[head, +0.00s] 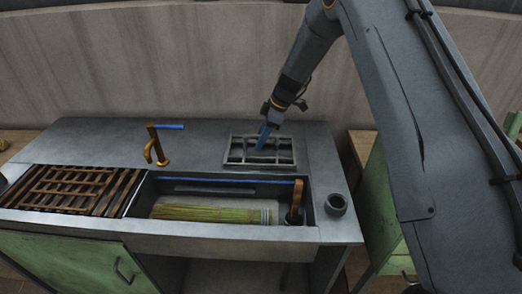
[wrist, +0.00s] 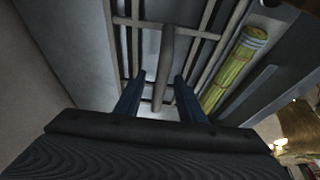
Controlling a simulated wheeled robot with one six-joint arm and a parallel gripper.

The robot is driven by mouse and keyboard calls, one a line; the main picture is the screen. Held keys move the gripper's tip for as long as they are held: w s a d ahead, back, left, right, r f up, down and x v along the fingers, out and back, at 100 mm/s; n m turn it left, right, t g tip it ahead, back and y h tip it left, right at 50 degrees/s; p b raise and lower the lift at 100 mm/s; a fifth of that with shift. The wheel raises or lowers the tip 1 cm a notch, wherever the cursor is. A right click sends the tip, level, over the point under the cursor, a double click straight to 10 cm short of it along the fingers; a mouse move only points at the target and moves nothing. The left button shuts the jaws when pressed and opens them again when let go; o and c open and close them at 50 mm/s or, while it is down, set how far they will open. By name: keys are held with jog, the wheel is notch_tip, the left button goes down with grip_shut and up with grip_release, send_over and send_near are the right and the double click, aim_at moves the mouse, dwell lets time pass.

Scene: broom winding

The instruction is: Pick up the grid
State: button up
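The grey metal grid (head: 283,157) lies on the counter behind the sink. In the wrist view its bars (wrist: 195,32) fill the upper middle, and one thicker rounded bar (wrist: 166,65) runs between my fingers. My gripper (head: 264,140) points down onto the grid, its blue fingers at the grid's middle. In the wrist view my gripper (wrist: 160,98) is open, with one finger on each side of the thicker bar and a visible gap to it. Whether the fingertips touch the grid is hard to tell.
A green-bristled broom (head: 208,213) lies in the sink, also seen in the wrist view (wrist: 232,70). A wooden handle (head: 297,197) stands at the sink's right end, beside a dark cup (head: 336,205). A brass tap (head: 154,146) and slatted wooden rack (head: 70,190) are left.

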grip_shut()
jog(key=shift+r, duration=0.1)
dwell(1.2)
